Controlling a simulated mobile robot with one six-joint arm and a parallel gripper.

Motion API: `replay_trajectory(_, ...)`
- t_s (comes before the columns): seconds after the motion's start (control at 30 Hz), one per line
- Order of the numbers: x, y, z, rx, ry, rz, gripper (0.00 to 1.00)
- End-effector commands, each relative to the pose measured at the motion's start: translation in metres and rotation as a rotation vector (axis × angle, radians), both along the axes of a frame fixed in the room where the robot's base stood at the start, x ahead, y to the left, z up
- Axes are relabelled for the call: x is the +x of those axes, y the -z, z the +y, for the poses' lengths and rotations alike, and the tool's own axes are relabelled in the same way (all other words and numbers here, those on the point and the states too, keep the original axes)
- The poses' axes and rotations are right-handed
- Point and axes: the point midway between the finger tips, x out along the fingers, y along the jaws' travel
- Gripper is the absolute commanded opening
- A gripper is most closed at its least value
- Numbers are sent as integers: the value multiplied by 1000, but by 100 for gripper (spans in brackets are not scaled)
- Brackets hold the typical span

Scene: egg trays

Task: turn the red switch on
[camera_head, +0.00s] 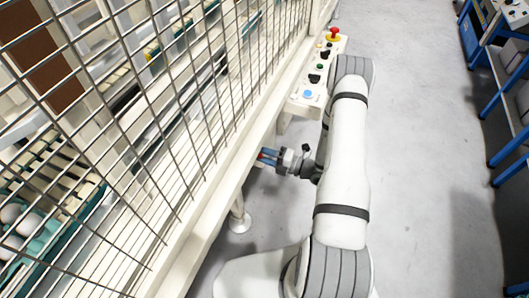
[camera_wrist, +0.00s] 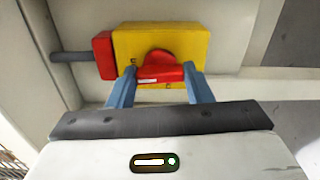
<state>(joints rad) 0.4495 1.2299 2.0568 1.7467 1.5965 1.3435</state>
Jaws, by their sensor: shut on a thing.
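The red switch (camera_wrist: 160,68) is a red rotary knob on a yellow plate (camera_wrist: 205,42), seen in the wrist view. A red block with a grey conduit sits at the plate's left side. My gripper (camera_wrist: 160,78) has its two blue fingers on either side of the knob's handle and is shut on it. The handle lies nearly level across the plate. In the head view my gripper (camera_head: 266,155) reaches left against the cream frame below the mesh fence, where the switch is mostly hidden by the fingers.
A control panel (camera_head: 310,92) with several buttons and a red emergency knob (camera_head: 333,34) stands above my gripper. The mesh fence (camera_head: 170,120) encloses a conveyor with eggs (camera_head: 14,213) at lower left. Grey floor (camera_head: 420,150) is clear at right, up to blue racks (camera_head: 508,150).

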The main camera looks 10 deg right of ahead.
Motion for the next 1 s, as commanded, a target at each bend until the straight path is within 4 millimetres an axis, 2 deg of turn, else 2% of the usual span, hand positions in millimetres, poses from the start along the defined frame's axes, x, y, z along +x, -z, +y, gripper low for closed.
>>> replay_trajectory(0.3,-1,1,1,53,-2,75,23)
replay_trajectory(0.77,-1,1,1,59,-2,85,23)
replay_trajectory(0.8,-1,1,1,59,-2,85,48)
replay_trajectory(1.0,0,1,0,58,-1,82,64)
